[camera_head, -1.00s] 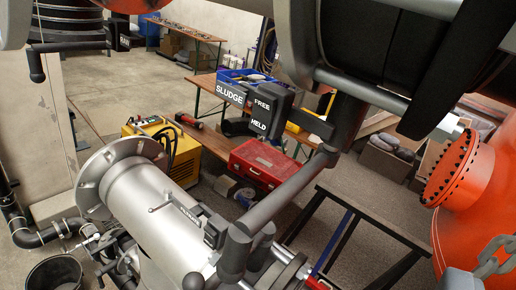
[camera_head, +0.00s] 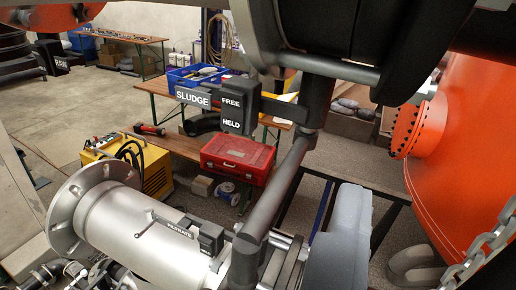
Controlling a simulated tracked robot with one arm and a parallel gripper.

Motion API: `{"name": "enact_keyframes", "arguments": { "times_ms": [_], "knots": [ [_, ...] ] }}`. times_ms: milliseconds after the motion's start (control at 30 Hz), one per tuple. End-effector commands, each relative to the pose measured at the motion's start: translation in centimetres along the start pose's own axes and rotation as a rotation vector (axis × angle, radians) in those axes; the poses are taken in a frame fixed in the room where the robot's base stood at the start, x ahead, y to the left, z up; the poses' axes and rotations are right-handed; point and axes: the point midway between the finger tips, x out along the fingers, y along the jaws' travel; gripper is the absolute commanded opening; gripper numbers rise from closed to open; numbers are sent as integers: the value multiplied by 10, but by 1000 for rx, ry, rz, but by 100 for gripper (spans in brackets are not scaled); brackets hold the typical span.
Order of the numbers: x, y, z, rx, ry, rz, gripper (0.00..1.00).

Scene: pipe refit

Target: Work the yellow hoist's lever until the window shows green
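I see no yellow hoist body, lever or window in this view. A grey chain (camera_head: 482,252) hangs at the lower right, with a thick grey hook-like piece (camera_head: 404,262) to its left. I cannot tell what the chain hangs from. A dark box (camera_head: 238,104) marked FREE and HELD is at the upper middle, on a dark grey arm beside a SLUDGE label (camera_head: 193,97). I cannot make out my gripper's fingers. A blocky blue-grey shape (camera_head: 340,245) stands at the bottom middle right, and I cannot tell what it is.
A silver flanged pipe (camera_head: 125,218) with a FILTRATE label fills the lower left. An orange vessel (camera_head: 465,150) with a bolted flange (camera_head: 415,130) takes the right. A yellow machine (camera_head: 150,165) and red case (camera_head: 237,158) are behind. Open floor (camera_head: 50,115) lies upper left.

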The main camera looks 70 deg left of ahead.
Motion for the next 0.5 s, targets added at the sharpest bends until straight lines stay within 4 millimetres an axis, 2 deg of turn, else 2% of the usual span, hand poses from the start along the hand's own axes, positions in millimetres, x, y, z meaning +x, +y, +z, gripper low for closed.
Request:
{"name": "enact_keyframes", "arguments": {
  "times_ms": [33,200,500],
  "knots": [
    [0,-8,-1,13,2,-4,44],
    [0,-24,-6,69,0,-3,44],
    [0,-26,-6,81,0,0,44]
  ]
}}
